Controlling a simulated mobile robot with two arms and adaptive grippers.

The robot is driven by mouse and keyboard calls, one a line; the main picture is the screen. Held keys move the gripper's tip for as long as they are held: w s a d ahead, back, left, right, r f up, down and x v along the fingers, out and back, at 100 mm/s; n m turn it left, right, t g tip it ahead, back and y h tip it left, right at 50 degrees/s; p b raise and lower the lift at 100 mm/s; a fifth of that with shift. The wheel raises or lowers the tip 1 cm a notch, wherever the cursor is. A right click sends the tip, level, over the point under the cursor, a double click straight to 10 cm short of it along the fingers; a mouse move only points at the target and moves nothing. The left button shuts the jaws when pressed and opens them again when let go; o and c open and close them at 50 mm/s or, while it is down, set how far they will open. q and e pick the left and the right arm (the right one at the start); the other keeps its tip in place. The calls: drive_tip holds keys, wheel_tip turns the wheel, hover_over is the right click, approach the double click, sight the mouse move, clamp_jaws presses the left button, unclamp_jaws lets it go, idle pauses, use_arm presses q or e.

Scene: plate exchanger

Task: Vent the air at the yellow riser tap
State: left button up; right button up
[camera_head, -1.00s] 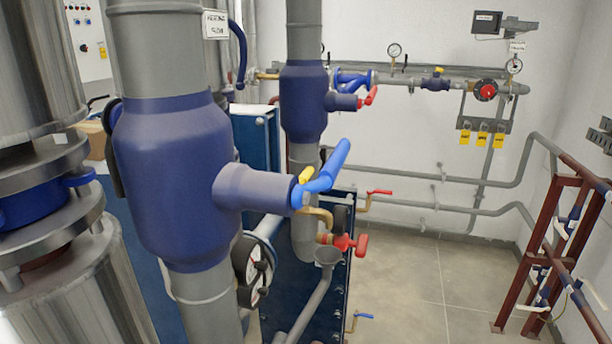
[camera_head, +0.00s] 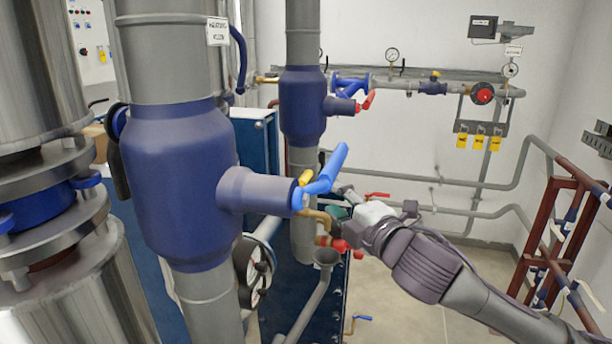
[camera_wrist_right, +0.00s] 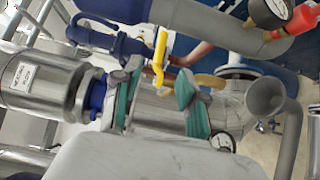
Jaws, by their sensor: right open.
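The yellow tap handle (camera_head: 305,178) sits on the side branch of the large blue riser body (camera_head: 175,180), beside a long blue lever (camera_head: 328,172). A bent brass pipe (camera_head: 318,215) hangs below it, over a grey funnel (camera_head: 327,258). Nothing is held. My left gripper is not in view.
A red-handled valve (camera_head: 340,246) is close under my right gripper. The funnel also shows in the right wrist view (camera_wrist_right: 266,98). A second blue riser body (camera_head: 303,105) with a red lever stands behind. A brown pipe rack (camera_head: 545,235) is at right.

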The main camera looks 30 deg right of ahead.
sight(309, 179)
drive_tip(key=w+p, duration=0.1)
drive_tip(key=w, duration=0.2)
drive_tip(key=w+p, duration=0.1)
drive_tip(key=w, duration=0.3)
drive_tip(key=w+d+p, duration=0.1)
drive_tip(key=w+p, duration=0.1)
drive_tip(key=w, duration=0.2)
drive_tip(key=shift+w, duration=0.65)
drive_tip(key=shift+f, duration=0.1)
clamp_jaws()
